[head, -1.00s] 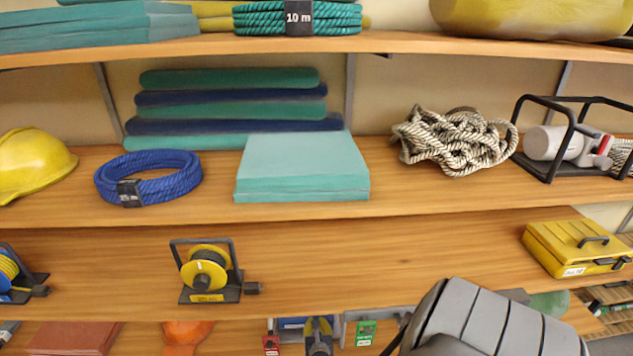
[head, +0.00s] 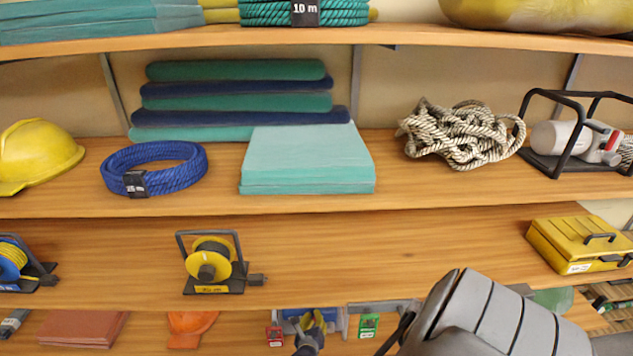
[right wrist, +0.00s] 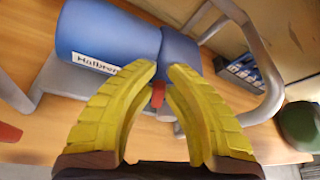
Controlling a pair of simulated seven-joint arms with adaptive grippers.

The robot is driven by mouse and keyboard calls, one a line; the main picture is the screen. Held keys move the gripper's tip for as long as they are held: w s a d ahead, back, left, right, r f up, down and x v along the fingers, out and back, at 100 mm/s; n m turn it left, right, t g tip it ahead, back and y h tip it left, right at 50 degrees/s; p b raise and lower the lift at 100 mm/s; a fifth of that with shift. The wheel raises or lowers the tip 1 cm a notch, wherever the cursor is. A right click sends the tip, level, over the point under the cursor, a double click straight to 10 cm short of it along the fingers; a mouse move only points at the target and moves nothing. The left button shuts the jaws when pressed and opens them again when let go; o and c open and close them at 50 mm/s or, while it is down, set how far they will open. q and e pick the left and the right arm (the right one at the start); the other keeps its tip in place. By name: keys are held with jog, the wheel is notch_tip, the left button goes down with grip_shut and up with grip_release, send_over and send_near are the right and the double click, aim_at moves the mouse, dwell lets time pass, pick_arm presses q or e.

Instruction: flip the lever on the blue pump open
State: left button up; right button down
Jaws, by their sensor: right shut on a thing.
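The blue pump (right wrist: 110,35), with a white name label, fills the upper left of the right wrist view. It has a grey frame. In the head view only a small blue part of it (head: 291,314) shows on the lower shelf, behind my right gripper (head: 312,322). The red lever (right wrist: 157,95) shows between the yellow fingers of my right gripper (right wrist: 160,80) in the right wrist view. The fingers are shut on the lever, and they hide part of it. My left gripper is not in view.
A green tag (head: 369,325) and a red tag (head: 275,336) hang near the pump. An orange thing (head: 190,328) lies to the left on the same shelf. The shelf above holds a yellow cable reel (head: 210,262) and a yellow toolbox (head: 580,242).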

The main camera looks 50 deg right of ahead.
jog(key=shift+w+a+f+n+h, duration=0.3)
jog(key=shift+n+h, duration=0.1)
jog(key=shift+n, duration=0.2)
jog(key=shift+g, duration=0.3)
jog(key=c, duration=1.4)
grip_release()
jog(key=v, duration=1.2)
